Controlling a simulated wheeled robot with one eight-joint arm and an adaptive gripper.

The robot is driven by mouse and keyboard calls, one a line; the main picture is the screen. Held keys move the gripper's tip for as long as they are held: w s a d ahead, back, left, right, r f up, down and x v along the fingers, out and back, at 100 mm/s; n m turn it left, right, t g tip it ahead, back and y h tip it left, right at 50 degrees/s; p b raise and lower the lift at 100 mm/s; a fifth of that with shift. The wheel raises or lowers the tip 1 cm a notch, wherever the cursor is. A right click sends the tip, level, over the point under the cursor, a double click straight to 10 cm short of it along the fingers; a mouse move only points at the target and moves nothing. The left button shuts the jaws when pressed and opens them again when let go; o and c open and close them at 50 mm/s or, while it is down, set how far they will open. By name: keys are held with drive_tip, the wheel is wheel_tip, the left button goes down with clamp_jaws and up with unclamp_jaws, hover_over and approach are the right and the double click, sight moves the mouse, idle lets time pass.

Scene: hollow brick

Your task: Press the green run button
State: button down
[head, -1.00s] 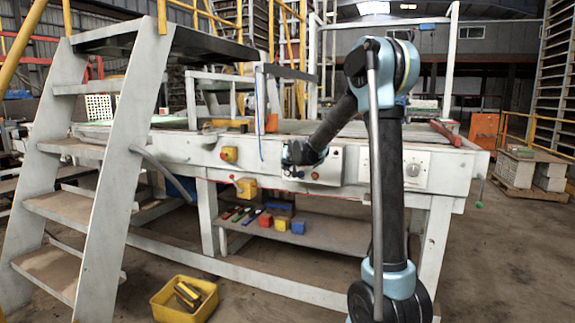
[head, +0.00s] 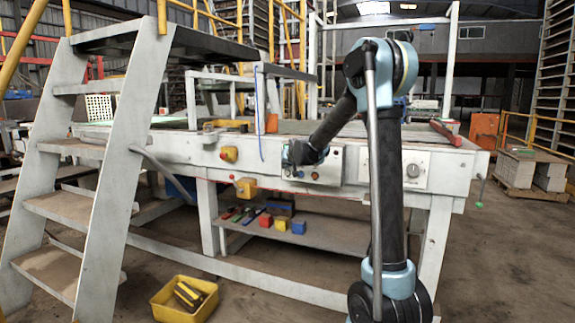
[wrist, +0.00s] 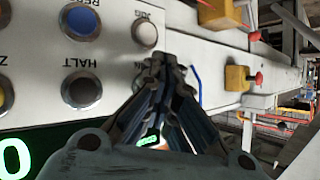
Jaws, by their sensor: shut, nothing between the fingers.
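The control panel (head: 326,168) is on the front of the white machine frame. My gripper (wrist: 165,65) is shut and empty, its fingertips close over the panel's edge in the wrist view. In the head view my gripper (head: 293,154) is at the panel's left part. No green button is clearly visible. Contact with a button cannot be told.
A green-lit display (wrist: 18,155) is at the wrist view's lower left. Yellow boxes with red knobs (wrist: 238,78) (head: 229,154) project from the frame near the panel. Metal steps (head: 105,160) stand at left; a yellow crate (head: 160,305) is on the floor. A dial panel (head: 412,171) is right of my arm.

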drive_tip(key=shift+s, duration=0.1)
drive_tip(key=shift+s+a, duration=0.25)
drive_tip(key=shift+s, duration=0.4)
drive_tip(key=shift+s+a, duration=0.3)
drive_tip(key=shift+s, duration=0.5)
drive_tip(key=shift+s+a, duration=0.25)
drive_tip(key=shift+s, duration=0.5)
drive_tip(key=shift+s+a, duration=0.3)
drive_tip(key=shift+s, duration=0.5)
drive_tip(key=s+d+f+g+h, duration=0.2)
drive_tip(key=s+d, duration=0.8)
drive_tip(key=s, duration=0.1)
drive_tip(key=s+d+f+g+h, duration=0.1)
drive_tip(key=s+d+f+g, duration=0.15)
drive_tip(key=s+d, duration=0.8)
drive_tip(key=s+d+f+g, duration=0.1)
drive_tip(key=s+f, duration=0.3)
drive_tip(key=s, duration=0.5)
drive_tip(key=s+d+f+g, duration=0.2)
drive_tip(key=s+d+f, duration=0.2)
drive_tip(key=s, duration=0.6)
drive_tip(key=s+d+f+g, duration=0.2)
drive_tip(key=s+f, duration=0.3)
drive_tip(key=s, duration=0.4)
drive_tip(key=shift+s+d+f+m+h, duration=0.15)
drive_tip(key=shift+s+f+m+h, duration=0.15)
drive_tip(key=shift+s+h, duration=0.1)
